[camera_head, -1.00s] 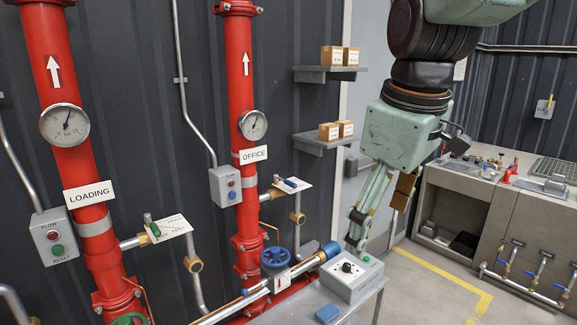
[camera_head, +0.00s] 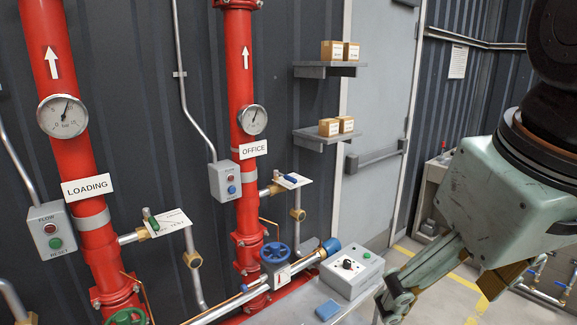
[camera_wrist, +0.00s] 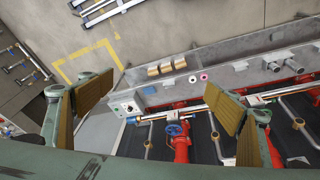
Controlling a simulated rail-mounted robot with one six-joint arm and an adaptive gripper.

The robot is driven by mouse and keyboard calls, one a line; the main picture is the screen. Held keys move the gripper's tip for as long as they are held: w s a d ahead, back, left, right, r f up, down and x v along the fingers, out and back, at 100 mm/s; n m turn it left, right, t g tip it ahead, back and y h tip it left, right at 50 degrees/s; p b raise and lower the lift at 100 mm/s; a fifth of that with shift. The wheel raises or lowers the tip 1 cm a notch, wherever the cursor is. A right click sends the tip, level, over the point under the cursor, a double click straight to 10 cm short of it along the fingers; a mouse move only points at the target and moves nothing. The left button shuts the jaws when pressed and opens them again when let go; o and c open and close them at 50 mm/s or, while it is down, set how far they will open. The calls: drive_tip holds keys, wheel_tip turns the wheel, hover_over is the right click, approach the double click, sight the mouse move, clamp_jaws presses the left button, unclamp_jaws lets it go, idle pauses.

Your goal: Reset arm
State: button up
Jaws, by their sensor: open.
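My gripper (camera_head: 440,296) is at the lower right of the head view, under its pale green housing, with nothing visible between its fingers. In the wrist view its two fingers with tan pads stand wide apart, and the gap between them (camera_wrist: 160,98) is empty. The grey control box with a black knob and a green button (camera_head: 352,272) sits on the bench, left of my gripper and apart from it. It also shows in the wrist view (camera_wrist: 129,107), between the fingers but farther off.
Red LOADING (camera_head: 80,150) and OFFICE (camera_head: 240,95) pipes with gauges stand on the left. A blue valve wheel (camera_head: 275,253) is beside the control box. Wall shelves (camera_head: 325,138) hold small boxes. A grey door (camera_head: 375,120) stands behind, with open floor in front.

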drive_tip(key=s+f+m, duration=0.2)
drive_tip(key=s, duration=0.3)
drive_tip(key=shift+s+d+f+b, duration=0.3)
drive_tip(key=shift+s+d+f, duration=0.05)
